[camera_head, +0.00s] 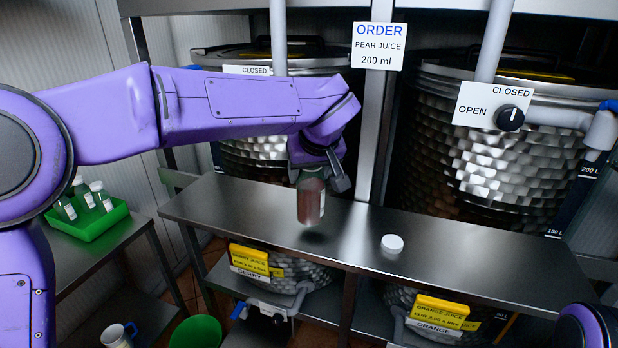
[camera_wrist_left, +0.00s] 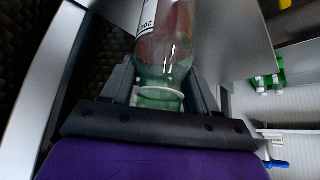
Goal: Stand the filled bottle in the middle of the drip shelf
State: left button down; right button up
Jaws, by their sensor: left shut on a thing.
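My left gripper (camera_head: 318,172) is shut on the bottle (camera_head: 311,203) near its neck. The bottle is clear, holds reddish juice and is about upright. It is over the left-middle part of the metal drip shelf (camera_head: 470,258); a dark patch shows below its base, and I cannot tell whether it touches. In the left wrist view the bottle (camera_wrist_left: 165,45) extends away from between the fingers (camera_wrist_left: 162,95), with a white printed label and a pale ring at its neck. A white cap (camera_head: 392,243) lies on the shelf, right of the bottle. My right gripper is out of view.
Two metal vats (camera_head: 480,150) stand behind the shelf; the right one has a dial (camera_head: 510,119) at CLOSED. An order sign (camera_head: 379,46) reads pear juice, 200 ml. A green crate (camera_head: 92,222) with small bottles is at left. The shelf's right half is clear apart from the cap.

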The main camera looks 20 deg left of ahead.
pick_arm(q)
notch_tip(320, 180, down, 2)
jog(key=shift+w+f, duration=0.1)
jog(key=shift+f, duration=0.1)
jog(key=shift+c, duration=1.4)
grip_release()
jog(key=v, duration=1.2)
jog(key=shift+b, duration=0.4)
